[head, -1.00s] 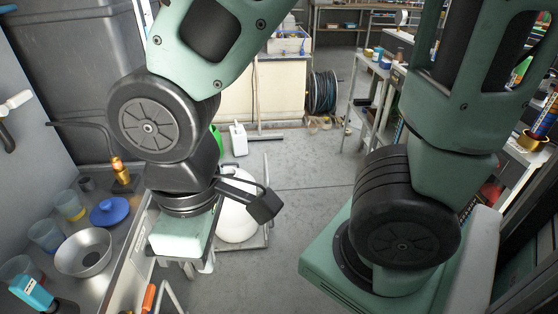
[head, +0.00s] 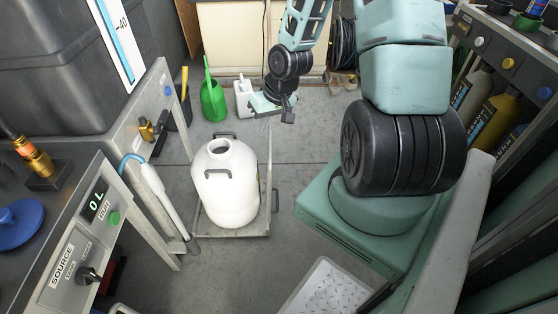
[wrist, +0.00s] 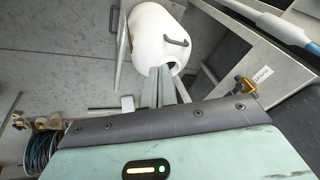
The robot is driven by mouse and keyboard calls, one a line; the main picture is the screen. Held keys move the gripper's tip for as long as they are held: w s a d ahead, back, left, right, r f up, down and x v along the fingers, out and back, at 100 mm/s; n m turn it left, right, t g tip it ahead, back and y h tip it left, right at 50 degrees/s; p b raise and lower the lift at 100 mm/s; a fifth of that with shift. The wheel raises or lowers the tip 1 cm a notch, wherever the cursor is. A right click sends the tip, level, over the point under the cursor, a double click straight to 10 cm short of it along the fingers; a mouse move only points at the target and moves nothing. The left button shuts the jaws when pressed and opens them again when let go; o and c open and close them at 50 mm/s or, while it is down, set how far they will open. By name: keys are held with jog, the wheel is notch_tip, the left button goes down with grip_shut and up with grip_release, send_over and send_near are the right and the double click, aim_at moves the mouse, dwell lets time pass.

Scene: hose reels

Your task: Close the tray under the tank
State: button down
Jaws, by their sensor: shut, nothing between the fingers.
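The large dark grey tank (head: 60,60) stands on the bench at upper left in the head view, with a level scale on its side. I cannot make out a tray directly under it; the space below the bench is mostly hidden or dark. My gripper (wrist: 162,84) is shut and empty in the wrist view, its fingers pointing towards a white jug (wrist: 152,38). In the head view the arm's end hangs beyond the white jug (head: 232,190), apart from the tank and bench; its fingertips are not clear there.
The jug stands on a low flat trolley (head: 240,232). A green watering can (head: 212,100) and a white bottle (head: 243,97) stand behind it. A brass valve (head: 150,130) sticks out from the bench.

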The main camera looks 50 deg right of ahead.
jog(key=s+d+f+m+t+h+b, duration=0.1)
jog(key=s+d+f+m+t+b, duration=0.3)
jog(key=d+f, duration=0.85)
jog(key=w+a+f+m+g+b, duration=0.1)
jog(key=w+a+f+b, duration=0.1)
jog(key=w+f, duration=0.5)
jog(key=shift+f+b, duration=0.65)
jog(key=shift+f, duration=0.05)
jog(key=shift+w+a, duration=0.1)
jog(key=shift+a, duration=0.05)
jog(key=w+a, duration=2.2)
jog(key=w, duration=0.4)
jog(key=shift+w+a, duration=0.15)
jog(key=shift+a, duration=0.15)
